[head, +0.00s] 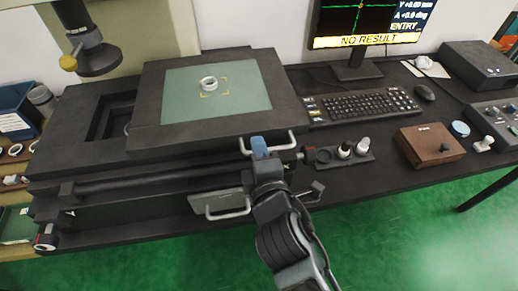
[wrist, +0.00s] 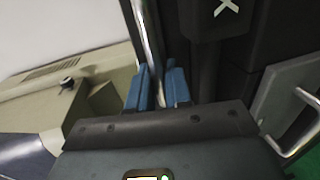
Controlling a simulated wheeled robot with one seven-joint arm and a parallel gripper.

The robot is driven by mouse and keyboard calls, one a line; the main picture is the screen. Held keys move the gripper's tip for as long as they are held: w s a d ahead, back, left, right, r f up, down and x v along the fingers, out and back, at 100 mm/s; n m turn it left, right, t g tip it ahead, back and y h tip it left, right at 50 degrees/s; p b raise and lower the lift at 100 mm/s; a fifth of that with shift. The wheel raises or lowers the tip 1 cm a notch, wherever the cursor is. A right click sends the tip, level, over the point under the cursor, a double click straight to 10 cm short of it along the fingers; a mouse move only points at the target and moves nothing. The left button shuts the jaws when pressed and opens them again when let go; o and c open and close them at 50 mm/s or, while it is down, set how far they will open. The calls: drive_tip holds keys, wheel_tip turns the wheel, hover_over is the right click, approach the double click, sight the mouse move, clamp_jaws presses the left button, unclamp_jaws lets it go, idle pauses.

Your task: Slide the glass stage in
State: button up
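The glass stage is a pale green glass plate (head: 190,108) in a wide dark frame (head: 287,110). It sits to the right on the dark machine bed, with an open recess (head: 108,118) showing at its left. A metal bearing ring (head: 209,83) lies on the glass inside yellow corner marks. A silver bar handle (head: 286,145) is at the frame's front right edge. My gripper (head: 259,148) is at this handle. In the wrist view the blue fingers of my gripper (wrist: 158,88) are closed on either side of the handle bar (wrist: 148,35). The glass is outside the wrist view.
A camera or lens head (head: 98,55) hangs over the left of the bed. A second handle (head: 228,209) is on a lower drawer front. A keyboard (head: 365,105), a monitor reading "NO RESULT" (head: 367,42), knobs (head: 345,151) and a brown box (head: 430,145) stand to the right.

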clamp_jaws()
drive_tip(key=shift+a, duration=0.1)
drive_tip(key=shift+s+a+f, duration=0.1)
drive_tip(key=shift+a, duration=0.1)
drive_tip(key=s+a+b, duration=0.2)
drive_tip(key=a, duration=0.5)
drive_tip(key=s+a+b, duration=0.2)
drive_tip(key=a+b, duration=0.1)
drive_tip(key=a, duration=0.5)
drive_tip(key=s+a+b, duration=0.2)
drive_tip(key=a, duration=0.5)
drive_tip(key=shift+s+a+b, duration=0.35)
drive_tip(key=shift+a, duration=0.05)
drive_tip(key=shift+o, duration=1.8)
unclamp_jaws()
